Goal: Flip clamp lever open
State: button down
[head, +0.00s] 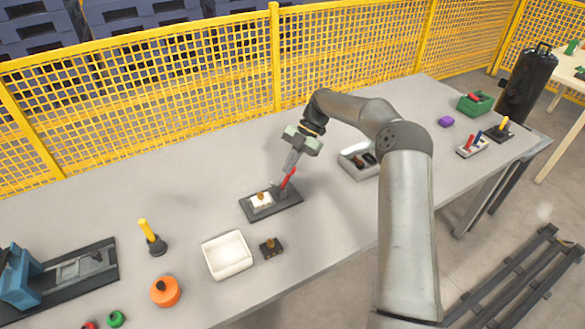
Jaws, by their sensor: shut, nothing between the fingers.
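The clamp has a red lever (288,177) that stands steeply, leaning a little to the right at its top. It sits on a dark base plate (287,199) near the middle of the table. A white block (260,201) with a brownish knob on top lies on the left part of the same plate. My gripper (292,168) points down at the lever from above, with its fingertips close to the lever's upper end. The fingers are shut with nothing between them. I cannot tell whether the fingertips touch the lever.
A white tray (223,271) and a small dark block with a knob (271,249) stand in front of the plate. A grey bin (346,164) is to the right. A yellow-handled piece (148,231) stands left. A yellow mesh fence (180,92) runs behind the table.

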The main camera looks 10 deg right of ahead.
jog(key=shift+w+d+f+b, duration=0.2)
jog(key=shift+d+f+b, duration=0.1)
jog(key=shift+d+b, duration=0.35)
jog(key=shift+d, duration=0.2)
notch_tip(320, 180, up, 2)
jog(key=s+a+b, duration=0.2)
jog(key=s+a, duration=0.1)
jog(key=d+f+v, duration=0.1)
jog(key=v, duration=0.9)
jog(key=shift+w+d, duration=0.3)
jog(key=shift+w, duration=0.1)
jog(key=shift+f, duration=0.15)
